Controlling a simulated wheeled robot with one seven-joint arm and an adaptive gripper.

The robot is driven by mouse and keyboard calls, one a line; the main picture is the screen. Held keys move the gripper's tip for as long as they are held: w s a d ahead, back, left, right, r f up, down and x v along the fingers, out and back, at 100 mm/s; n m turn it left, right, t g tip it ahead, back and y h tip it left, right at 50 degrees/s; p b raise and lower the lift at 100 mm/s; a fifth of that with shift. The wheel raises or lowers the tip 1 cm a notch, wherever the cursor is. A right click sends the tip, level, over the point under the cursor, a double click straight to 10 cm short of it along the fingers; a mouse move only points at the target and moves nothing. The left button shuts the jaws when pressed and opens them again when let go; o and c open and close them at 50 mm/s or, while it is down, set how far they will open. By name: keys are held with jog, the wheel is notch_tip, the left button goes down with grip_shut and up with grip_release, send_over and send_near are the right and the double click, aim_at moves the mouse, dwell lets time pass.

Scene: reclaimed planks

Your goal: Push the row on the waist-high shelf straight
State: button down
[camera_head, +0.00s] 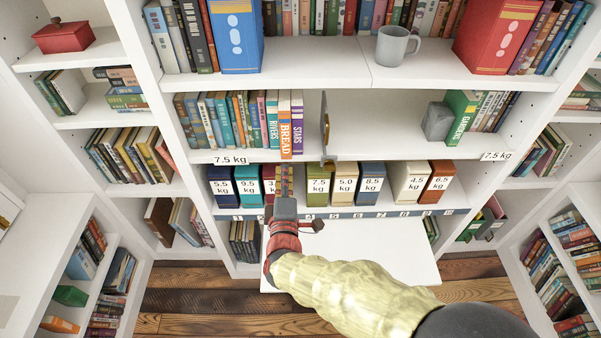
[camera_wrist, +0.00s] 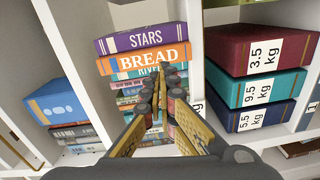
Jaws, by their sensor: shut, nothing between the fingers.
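The row of books on the middle shelf (camera_head: 390,140) ends at its right with RIVERS (camera_head: 272,115), the orange BREAD (camera_head: 285,128) and the purple STARS (camera_head: 297,122). BREAD juts forward past its neighbours and overhangs the shelf edge in the head view. In the wrist view, turned sideways, STARS (camera_wrist: 145,39) and BREAD (camera_wrist: 152,60) show large, with RIVERS partly hidden behind the fingers. My gripper (camera_head: 284,169) is shut and empty, just below and in front of BREAD. Its fingertips (camera_wrist: 157,82) overlap the row in the wrist view; contact cannot be told.
A thin upright divider (camera_head: 325,128) stands right of STARS, then bare shelf, a grey block (camera_head: 437,121) and GARDENS (camera_head: 460,118). Weight-labelled boxes (camera_head: 372,184) line the shelf below, partly behind my gripper. A mug (camera_head: 394,45) stands on the shelf above.

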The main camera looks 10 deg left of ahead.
aim_at(285, 142)
jog(key=shift+n, duration=0.7)
jog(key=b+x, duration=0.1)
jog(key=x, duration=0.1)
jog(key=b+x, duration=0.1)
jog(key=x, duration=0.1)
jog(key=b+x, duration=0.1)
jog(key=x, duration=0.1)
jog(key=shift+d+r+b, duration=0.15)
jog(key=shift+r+b, duration=0.15)
jog(key=shift+r, duration=0.1)
jog(key=shift+w+r, duration=0.15)
jog(key=shift+w, duration=0.5)
jog(key=shift+b+x, duration=0.45)
jog(key=shift+x, duration=2.5)
jog(key=shift+r, duration=0.1)
jog(key=shift+p+v, duration=1.05)
jog(key=shift+v, duration=0.95)
